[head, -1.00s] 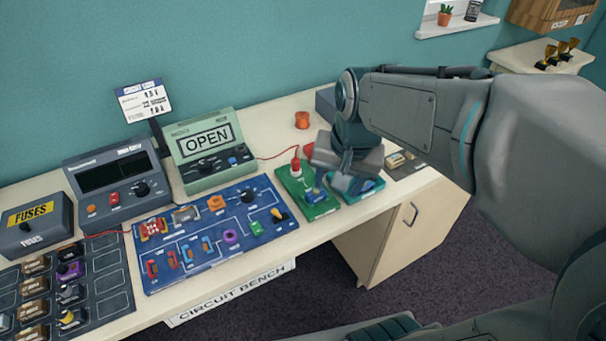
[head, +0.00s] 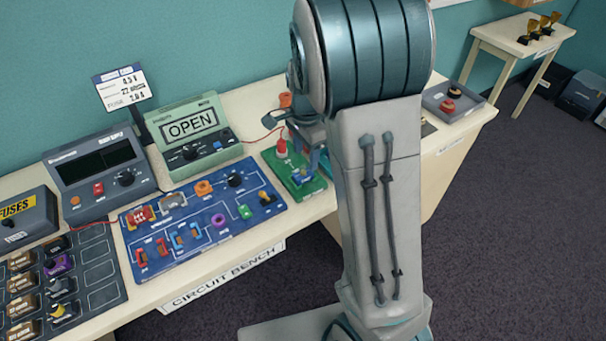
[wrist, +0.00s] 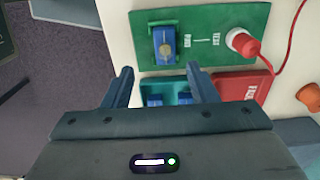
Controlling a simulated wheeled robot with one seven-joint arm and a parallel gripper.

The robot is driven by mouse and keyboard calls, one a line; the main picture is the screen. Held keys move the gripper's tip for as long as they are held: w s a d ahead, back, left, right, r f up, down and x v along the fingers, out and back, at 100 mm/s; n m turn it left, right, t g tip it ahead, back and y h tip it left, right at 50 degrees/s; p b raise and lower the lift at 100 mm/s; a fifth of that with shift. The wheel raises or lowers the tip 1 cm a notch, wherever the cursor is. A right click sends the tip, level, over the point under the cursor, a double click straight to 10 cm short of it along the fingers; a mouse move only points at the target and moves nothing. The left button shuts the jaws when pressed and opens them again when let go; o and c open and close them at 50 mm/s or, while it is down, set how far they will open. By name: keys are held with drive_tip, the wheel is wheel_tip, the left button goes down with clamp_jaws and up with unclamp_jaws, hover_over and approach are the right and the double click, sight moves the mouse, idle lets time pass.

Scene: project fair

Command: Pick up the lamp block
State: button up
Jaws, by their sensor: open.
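My gripper (wrist: 160,72) is open and empty in the wrist view, its two fingers reaching over a teal mat (wrist: 180,85). A blue piece (wrist: 155,99) shows low between the fingers, partly hidden by the gripper body. A blue block (wrist: 165,46) sits on the green board (wrist: 205,18) just beyond the fingertips, apart from them. In the head view the green board (head: 272,160) is partly covered by my arm. I cannot tell for certain which block is the lamp block; a yellow-topped piece (head: 266,196) sits on the blue circuit board (head: 190,258).
A red plug (wrist: 240,41) with a cable stands on the green board. A red mat (wrist: 242,86) is beside the teal one, with an orange spool (wrist: 309,96) near it. The OPEN meter (head: 190,135) stands behind. A grey tray (head: 440,100) holds red buttons.

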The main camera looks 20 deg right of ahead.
sight(303, 165)
drive_tip(key=shift+w+a+f+p, duration=0.15)
drive_tip(key=shift+f+p, duration=0.15)
drive_tip(key=shift+f, duration=1.65)
drive_tip(key=shift+w+a+f+p, duration=0.15)
drive_tip(key=shift+f+p, duration=0.15)
drive_tip(key=shift+f, duration=1.6)
clamp_jaws()
drive_tip(key=shift+r, duration=0.1)
drive_tip(key=shift+r, duration=0.5)
wheel_tip(303, 165, up, 3)
drive_tip(key=shift+w+f+b, duration=0.1)
drive_tip(key=shift+f+b, duration=0.1)
drive_tip(key=shift+b, duration=0.2)
drive_tip(key=s+d+r, duration=0.2)
drive_tip(key=d+r, duration=0.8)
drive_tip(key=d, duration=0.1)
drive_tip(key=shift+s+d+r, duration=0.15)
drive_tip(key=shift+s+d, duration=0.05)
drive_tip(key=shift+s, duration=0.2)
